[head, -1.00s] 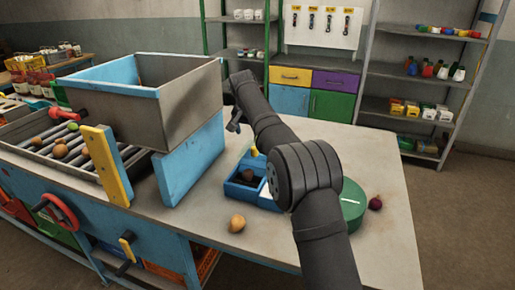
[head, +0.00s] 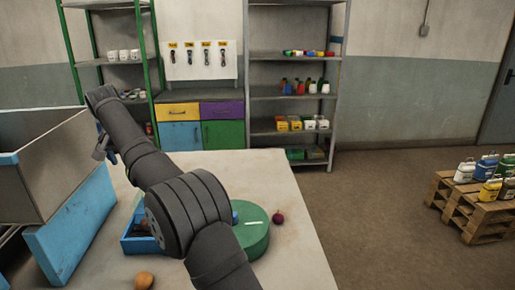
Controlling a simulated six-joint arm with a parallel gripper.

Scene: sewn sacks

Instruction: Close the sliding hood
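I cannot clearly make out a part that is surely the sliding hood. A large grey bin with blue edges (head: 62,165) stands at the left, cut off by the picture edge. A blue panel (head: 72,228) is below it. My gripper (head: 103,150) is at the end of my dark arm, in front of the bin's right side in the picture. Its fingers are small and dark, and I cannot tell whether they are open or shut. My arm hides part of the table.
On the table (head: 300,255) are a blue tray (head: 133,244), a potato (head: 144,280), a green round block (head: 255,238) and an onion (head: 278,218). Behind are shelves (head: 292,95) and a coloured cabinet (head: 222,134).

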